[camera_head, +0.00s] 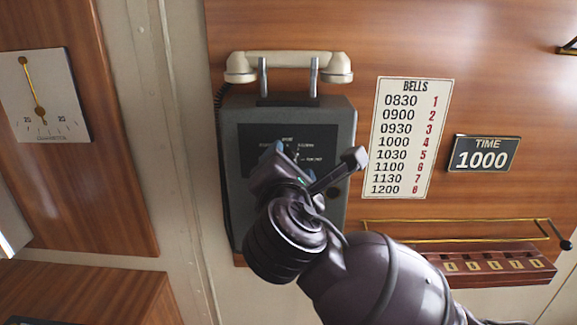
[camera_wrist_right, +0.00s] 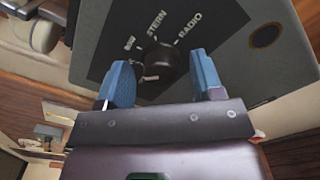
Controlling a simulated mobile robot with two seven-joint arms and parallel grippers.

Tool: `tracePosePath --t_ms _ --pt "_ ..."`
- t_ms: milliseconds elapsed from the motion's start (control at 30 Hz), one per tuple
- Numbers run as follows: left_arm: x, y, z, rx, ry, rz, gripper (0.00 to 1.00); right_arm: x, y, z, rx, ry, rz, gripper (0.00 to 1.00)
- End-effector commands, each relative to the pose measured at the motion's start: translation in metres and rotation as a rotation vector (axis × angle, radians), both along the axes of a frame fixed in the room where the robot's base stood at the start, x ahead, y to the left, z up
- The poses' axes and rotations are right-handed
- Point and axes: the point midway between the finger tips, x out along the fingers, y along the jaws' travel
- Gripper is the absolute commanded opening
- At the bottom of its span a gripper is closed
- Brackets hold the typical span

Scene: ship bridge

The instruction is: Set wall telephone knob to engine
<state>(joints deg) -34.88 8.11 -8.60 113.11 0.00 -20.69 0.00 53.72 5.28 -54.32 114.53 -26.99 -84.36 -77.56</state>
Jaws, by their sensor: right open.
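The wall telephone is a grey box (camera_head: 232,150) with a cream handset (camera_head: 290,62) resting on top. Its black dial plate (camera_wrist_right: 110,55) carries white labels, including STERN and RADIO; other labels are hidden or too small to read. The round black knob (camera_wrist_right: 165,64) lies between my right gripper's two blue fingertips in the right wrist view, with a visible gap on each side. A pale mark shows at its lower left; I cannot tell which label the knob points to. My right gripper (camera_head: 298,172) is open in front of the dial and hides part of it. My left gripper is not in view.
A BELLS chart (camera_head: 411,138) and a TIME 1000 plate (camera_head: 484,154) are on the wood wall to the right. Below them runs a brass rail (camera_head: 450,221) over a numbered red strip (camera_head: 500,265). A dial gauge (camera_head: 44,95) is on the left.

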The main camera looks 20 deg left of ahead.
Motion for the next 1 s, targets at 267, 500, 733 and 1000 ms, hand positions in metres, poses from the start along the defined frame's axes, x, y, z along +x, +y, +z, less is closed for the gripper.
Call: tracePosePath --t_ms 267,500,733,1000 --pt "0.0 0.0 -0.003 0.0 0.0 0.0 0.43 -0.018 -0.004 -0.001 0.001 0.0 0.003 0.61" --pt "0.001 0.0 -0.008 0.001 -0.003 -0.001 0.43 -0.06 -0.016 -0.001 0.003 0.001 0.004 0.61" --pt "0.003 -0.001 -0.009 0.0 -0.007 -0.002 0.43 -0.092 -0.026 -0.001 0.001 0.0 0.003 0.61" --pt "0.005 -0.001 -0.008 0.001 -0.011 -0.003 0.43 -0.104 -0.03 0.0 0.001 0.0 0.001 0.61"
